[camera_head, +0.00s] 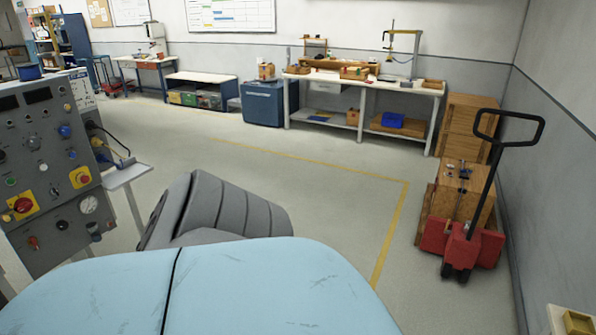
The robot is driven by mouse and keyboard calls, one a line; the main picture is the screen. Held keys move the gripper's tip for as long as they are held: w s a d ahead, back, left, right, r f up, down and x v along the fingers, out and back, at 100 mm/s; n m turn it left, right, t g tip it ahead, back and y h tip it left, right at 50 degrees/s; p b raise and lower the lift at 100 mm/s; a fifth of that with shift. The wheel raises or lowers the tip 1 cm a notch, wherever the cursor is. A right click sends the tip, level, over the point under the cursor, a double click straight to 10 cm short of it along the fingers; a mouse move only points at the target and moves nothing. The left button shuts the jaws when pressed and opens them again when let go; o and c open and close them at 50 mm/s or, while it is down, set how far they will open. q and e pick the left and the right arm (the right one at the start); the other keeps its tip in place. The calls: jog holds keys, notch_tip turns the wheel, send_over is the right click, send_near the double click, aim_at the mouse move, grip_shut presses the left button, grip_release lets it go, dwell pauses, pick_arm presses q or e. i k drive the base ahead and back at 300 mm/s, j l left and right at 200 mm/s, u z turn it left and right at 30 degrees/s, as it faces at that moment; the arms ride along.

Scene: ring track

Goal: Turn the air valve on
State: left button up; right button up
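A grey control panel (45,160) stands at the left edge, tilted in the picture. It carries several knobs, buttons and dark displays. A round white gauge (89,204) sits low on its right side. A small fitting (95,230) is just below the gauge. A small red handle (33,242) is at the lower left of the panel. Two red knobs on yellow plates (23,205) also show. I cannot tell which of these parts is the air valve or how it is set. Neither of my grippers is in view.
A small light side table (128,175) stands against the panel's right side. A red pallet truck (460,245) with boxes is at the right, near the wall. Workbenches (365,82) line the back wall. The floor (330,205) in the middle is clear, with yellow lines.

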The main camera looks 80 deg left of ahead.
aim_at(32, 241)
jog(key=u, duration=3.45)
jog(key=i+j+u, duration=0.3)
jog(key=i+u, duration=0.15)
jog(key=i, duration=0.2)
jog(key=i+u, duration=0.5)
jog(key=i, duration=0.2)
jog(key=i+u, duration=0.25)
jog(key=u, duration=0.15)
jog(key=i+u, duration=0.25)
jog(key=u, duration=0.15)
